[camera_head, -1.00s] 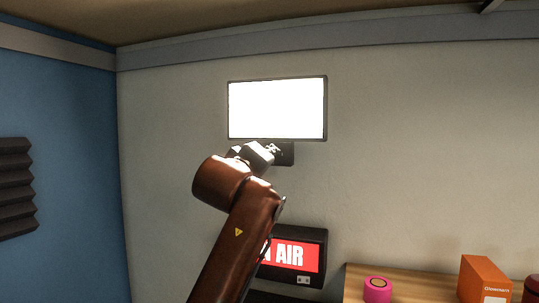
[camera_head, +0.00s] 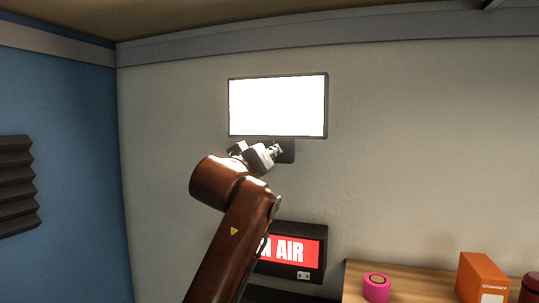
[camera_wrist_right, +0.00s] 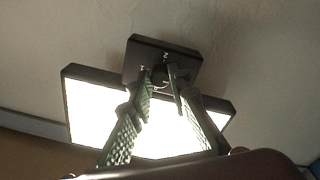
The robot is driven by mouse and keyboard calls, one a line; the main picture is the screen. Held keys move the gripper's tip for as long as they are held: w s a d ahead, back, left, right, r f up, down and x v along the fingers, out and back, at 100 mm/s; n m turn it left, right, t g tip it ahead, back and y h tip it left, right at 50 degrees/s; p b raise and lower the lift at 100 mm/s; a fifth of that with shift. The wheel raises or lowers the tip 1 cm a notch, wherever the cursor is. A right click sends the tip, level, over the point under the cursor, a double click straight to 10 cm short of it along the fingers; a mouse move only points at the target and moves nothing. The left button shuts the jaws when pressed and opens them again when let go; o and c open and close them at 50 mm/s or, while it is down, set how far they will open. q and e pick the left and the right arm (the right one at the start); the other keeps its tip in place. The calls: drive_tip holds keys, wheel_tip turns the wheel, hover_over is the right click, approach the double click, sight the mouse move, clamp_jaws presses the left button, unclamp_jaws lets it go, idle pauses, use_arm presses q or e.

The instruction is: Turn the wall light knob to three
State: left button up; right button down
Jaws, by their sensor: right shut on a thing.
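The wall light is a bright white panel (camera_head: 277,105) in a dark frame on the pale wall. Below it is a small dark control box (camera_head: 287,152), partly hidden by my right gripper (camera_head: 275,152). In the right wrist view, the control box (camera_wrist_right: 150,48) shows a pale 2 and a 1 beside the dark round knob (camera_wrist_right: 163,78). My right gripper's green-padded fingers (camera_wrist_right: 162,80) are shut on the knob, one on each side. The fingers hide part of the knob and the dial, and I cannot read its pointer. My left gripper is not in view.
A red ON AIR sign (camera_head: 292,252) is low on the wall, partly behind my right arm. A wooden surface (camera_head: 420,283) at lower right holds a pink round item (camera_head: 376,288) and an orange box (camera_head: 482,279). The wall to the right is clear.

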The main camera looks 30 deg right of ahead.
drive_tip(key=c, duration=1.8)
unclamp_jaws()
drive_tip(key=shift+w, duration=0.1)
drive_tip(key=v, duration=1.2)
